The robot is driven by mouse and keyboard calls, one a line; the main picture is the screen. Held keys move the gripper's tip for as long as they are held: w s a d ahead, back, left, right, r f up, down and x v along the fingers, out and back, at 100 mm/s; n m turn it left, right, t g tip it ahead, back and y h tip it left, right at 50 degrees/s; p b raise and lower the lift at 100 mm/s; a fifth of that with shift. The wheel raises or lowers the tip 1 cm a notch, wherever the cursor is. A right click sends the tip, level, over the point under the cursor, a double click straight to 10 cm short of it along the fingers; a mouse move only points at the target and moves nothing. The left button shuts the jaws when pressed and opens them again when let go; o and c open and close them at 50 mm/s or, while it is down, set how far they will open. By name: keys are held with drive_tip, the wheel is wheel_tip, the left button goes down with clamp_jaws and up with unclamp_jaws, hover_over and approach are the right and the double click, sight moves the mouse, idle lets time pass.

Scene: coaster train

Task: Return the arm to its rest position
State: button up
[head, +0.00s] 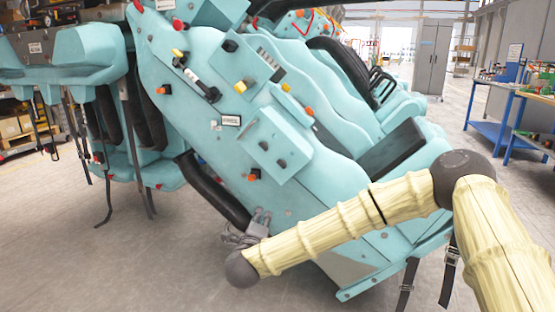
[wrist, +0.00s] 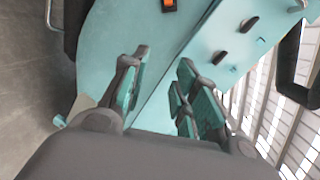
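My arm (head: 345,222), cream and ribbed with dark joints, reaches from the lower right across the front of a teal coaster train car (head: 215,115) in the head view. Its dark wrist joint (head: 240,268) is low, near the car's bottom edge. My gripper (head: 256,226) is small and grey there, close in front of the car's lower side. In the wrist view my gripper (wrist: 163,92) has its two teal-padded fingers spread apart, with nothing seen between them but the teal panel (wrist: 150,50) behind. Whether the fingers touch the panel cannot be told.
An orange switch (wrist: 170,5) and dark knobs stick out of the panel. Black straps (head: 408,285) hang below the car. Blue workbenches (head: 490,120) and a grey cabinet (head: 432,58) stand at the right. The floor (head: 110,270) at lower left is clear.

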drive_tip(key=s+d+f+n+g+y, duration=0.25)
drive_tip(key=s+f+n, duration=0.55)
drive_tip(key=f, duration=0.6)
drive_tip(key=s+d+f+n+g+y, duration=0.15)
drive_tip(key=s+f+n+g, duration=0.3)
drive_tip(key=s+f, duration=0.8)
drive_tip(key=s+d+f+n+g, duration=0.35)
drive_tip(key=s+d+f, duration=0.4)
drive_tip(key=s, duration=0.25)
drive_tip(key=s+d+f+n+g, duration=0.35)
drive_tip(key=s+d+f, duration=0.25)
drive_tip(key=s+f, duration=0.25)
drive_tip(key=s+d+r+n+g+h, duration=0.2)
drive_tip(key=s+d+n+g, duration=0.15)
drive_tip(key=s+d, duration=0.9)
wheel_tip(320, 180, up, 25)
drive_tip(key=s+a+p, duration=0.1)
drive_tip(key=p, duration=2.5)
drive_tip(key=shift+s+a+n+p, duration=0.2)
drive_tip(key=shift+a+n+p, duration=0.1)
drive_tip(key=shift+r+t, duration=0.1)
drive_tip(key=shift+t, duration=0.15)
